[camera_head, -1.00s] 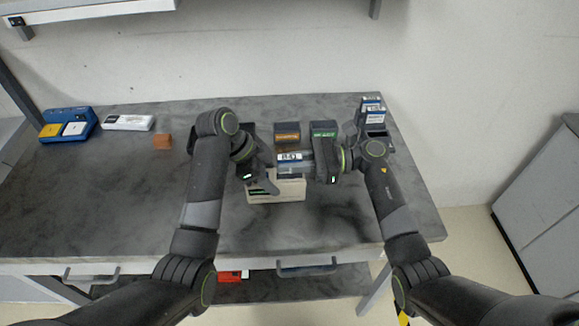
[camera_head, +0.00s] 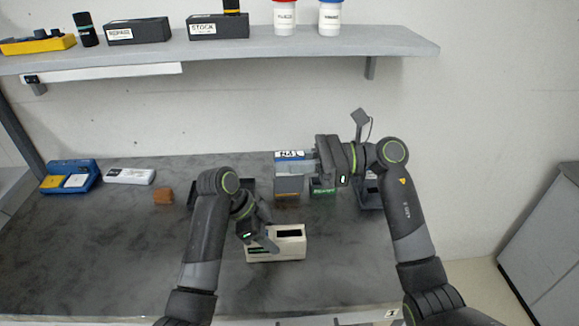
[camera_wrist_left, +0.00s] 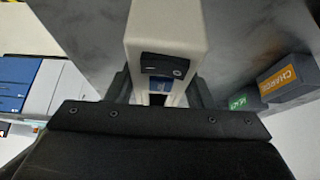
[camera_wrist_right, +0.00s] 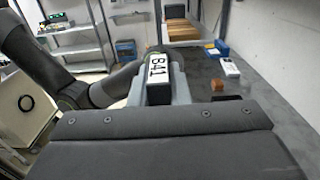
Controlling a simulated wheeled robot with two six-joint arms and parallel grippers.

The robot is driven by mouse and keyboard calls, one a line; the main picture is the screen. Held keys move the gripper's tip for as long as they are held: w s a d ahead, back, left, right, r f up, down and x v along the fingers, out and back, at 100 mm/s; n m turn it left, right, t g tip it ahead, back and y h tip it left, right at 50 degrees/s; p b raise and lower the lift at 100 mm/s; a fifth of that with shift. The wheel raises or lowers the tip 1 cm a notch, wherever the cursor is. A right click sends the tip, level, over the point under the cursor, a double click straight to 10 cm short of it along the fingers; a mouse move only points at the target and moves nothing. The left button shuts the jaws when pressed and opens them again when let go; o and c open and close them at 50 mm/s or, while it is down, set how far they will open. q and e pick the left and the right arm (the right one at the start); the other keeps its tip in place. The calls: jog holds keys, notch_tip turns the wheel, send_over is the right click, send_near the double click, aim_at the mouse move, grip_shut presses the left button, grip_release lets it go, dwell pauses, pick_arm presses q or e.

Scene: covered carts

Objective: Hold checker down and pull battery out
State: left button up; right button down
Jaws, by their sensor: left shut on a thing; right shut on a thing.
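The beige checker (camera_head: 290,247) stands on the grey cart top, with a dark empty slot showing in its top. My left gripper (camera_head: 262,236) is shut on the checker's left part; the left wrist view shows its fingers on both sides of the checker (camera_wrist_left: 165,30). My right gripper (camera_head: 318,162) is shut on the battery (camera_head: 290,167), a grey block with a blue and white label. The right wrist view shows the battery (camera_wrist_right: 158,68) between the fingers, its label reading B41. The battery is in the air, apart from the checker.
A box with an orange CHARGE label (camera_wrist_left: 287,76) and a green-labelled box (camera_head: 322,187) stand behind the checker. A dark holder (camera_head: 369,195) is at the right. A blue tray (camera_head: 70,176), a white device (camera_head: 130,176) and an orange-brown block (camera_head: 163,196) are left. A shelf (camera_head: 220,48) spans above.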

pick_arm(q)
jog(key=o, duration=1.3)
